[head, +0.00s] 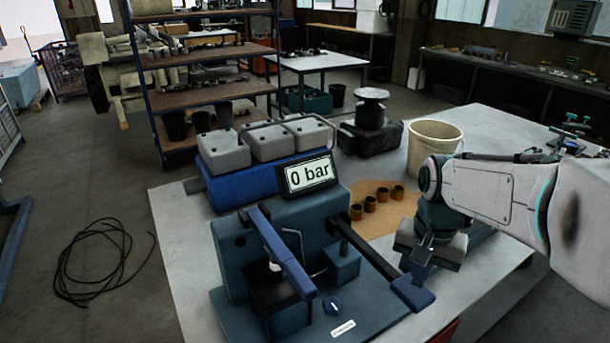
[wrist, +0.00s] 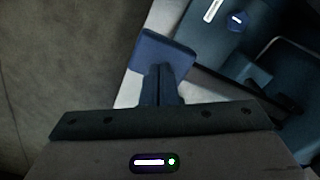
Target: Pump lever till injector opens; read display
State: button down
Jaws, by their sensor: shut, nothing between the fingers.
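The blue-green test stand (head: 240,255) sits on the bench, and its display (head: 308,176) reads "0 bar". The pump lever (head: 370,250) is a dark bar reaching out to the front right. It ends in a flat blue pad (head: 412,293), which also shows in the wrist view (wrist: 165,50). My gripper (head: 421,262) is above and slightly right of that pad. In the wrist view its fingers (wrist: 161,72) are together, empty, and overlap the pad; contact cannot be told. A blue arm (head: 275,250) crosses the stand's front left. I cannot make out the injector.
A blue knob (head: 332,305) and a white label (head: 342,328) are on the stand's base. Several brass-coloured parts (head: 383,197) lie on a tan mat. Bare bench shows at the left.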

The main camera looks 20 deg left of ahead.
jog(key=shift+f, duration=0.15)
jog(key=shift+f+b, duration=3.15)
jog(key=shift+f, duration=0.95)
notch_tip(320, 180, up, 8)
jog(key=p, duration=0.6)
jog(key=shift+s+d+f, duration=0.1)
jog(key=shift+f, duration=0.05)
jog(key=shift+r+p, duration=0.35)
jog(key=shift+r, duration=0.1)
jog(key=shift+f, duration=0.2)
jog(key=shift+f+b, duration=3.25)
jog(key=shift+f, duration=0.8)
notch_tip(320, 180, up, 8)
jog(key=p, duration=0.6)
jog(key=shift+s+d+r+p, duration=0.1)
jog(key=shift+d+r+p, duration=0.05)
jog(key=shift+r+p, duration=0.15)
jog(key=shift+f, duration=0.1)
